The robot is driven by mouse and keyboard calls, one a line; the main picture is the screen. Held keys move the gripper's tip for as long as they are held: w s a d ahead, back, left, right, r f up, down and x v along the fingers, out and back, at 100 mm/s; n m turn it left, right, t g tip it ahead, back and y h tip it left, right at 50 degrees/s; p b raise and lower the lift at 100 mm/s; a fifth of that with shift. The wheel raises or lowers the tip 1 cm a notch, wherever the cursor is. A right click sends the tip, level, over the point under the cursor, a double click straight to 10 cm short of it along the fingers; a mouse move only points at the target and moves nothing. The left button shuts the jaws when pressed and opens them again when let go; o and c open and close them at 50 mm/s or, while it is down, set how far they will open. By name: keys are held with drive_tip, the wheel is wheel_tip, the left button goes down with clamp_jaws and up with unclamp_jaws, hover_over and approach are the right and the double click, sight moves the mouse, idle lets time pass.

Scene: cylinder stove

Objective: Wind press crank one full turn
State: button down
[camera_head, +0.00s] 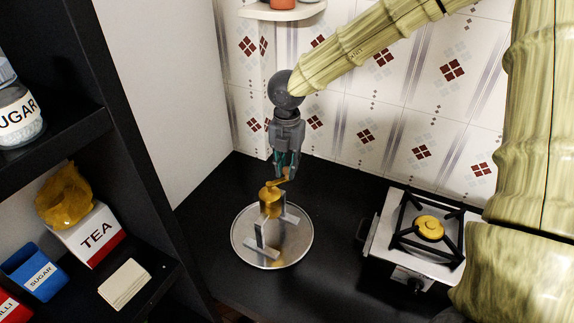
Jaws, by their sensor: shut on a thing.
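The press (260,235) stands on a round silver tray (240,247) on the black counter. It has a grey metal frame and a brass-coloured body (270,197) with a crank (278,183) on top. The crank arm points up and to the right in the picture. My gripper (287,172) reaches down from above, fingers pointing down, and is shut at the outer end of the crank, on its handle. The handle itself is mostly hidden between the fingers.
A small stove (384,240) with a black grate and yellow burner stands to the right of the tray. A dark shelf unit (140,150) rises at left, with a tea box (92,238) and sugar containers. A tiled wall (405,130) stands behind. Bare counter lies between tray and stove.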

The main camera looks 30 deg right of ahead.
drive_tip(key=c, duration=1.3)
unclamp_jaws()
drive_tip(key=shift+o, duration=0.2)
wheel_tip(320, 180, up, 12)
